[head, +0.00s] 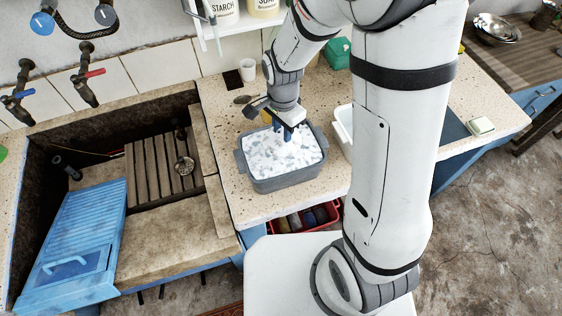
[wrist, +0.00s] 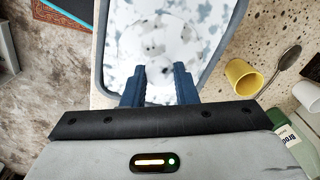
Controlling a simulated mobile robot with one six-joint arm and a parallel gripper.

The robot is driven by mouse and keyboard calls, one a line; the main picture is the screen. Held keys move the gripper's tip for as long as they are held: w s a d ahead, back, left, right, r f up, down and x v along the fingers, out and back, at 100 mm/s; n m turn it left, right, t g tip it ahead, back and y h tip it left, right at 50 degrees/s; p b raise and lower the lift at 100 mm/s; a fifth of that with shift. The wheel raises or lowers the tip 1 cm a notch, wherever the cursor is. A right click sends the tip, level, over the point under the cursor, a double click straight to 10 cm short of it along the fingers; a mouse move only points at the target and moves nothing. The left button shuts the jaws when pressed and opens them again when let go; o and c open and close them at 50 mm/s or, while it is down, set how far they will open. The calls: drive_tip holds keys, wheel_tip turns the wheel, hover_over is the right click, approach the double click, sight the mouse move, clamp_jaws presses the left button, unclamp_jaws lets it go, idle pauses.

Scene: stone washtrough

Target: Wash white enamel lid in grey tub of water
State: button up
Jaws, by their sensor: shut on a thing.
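The grey tub (head: 286,180) stands on the speckled counter, full of water covered with white and grey patches of foam. It also fills the top of the wrist view, where its rim (wrist: 101,60) shows at the left. My gripper (head: 289,133) points down into the tub with its blue fingers at the foam. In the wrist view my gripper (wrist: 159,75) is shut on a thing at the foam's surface. A pale round shape there, likely the white enamel lid (wrist: 157,47), blends with the foam, so its edge is hard to make out.
A yellow cup (wrist: 243,76) and a spoon (wrist: 286,62) lie right of the tub in the wrist view. A white basin (head: 343,130) stands right of the tub in the head view. The stone trough with a wooden rack (head: 155,165) is at the left.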

sight(282, 132)
drive_tip(key=shift+r+p, duration=1.4)
drive_tip(key=shift+r, duration=0.7)
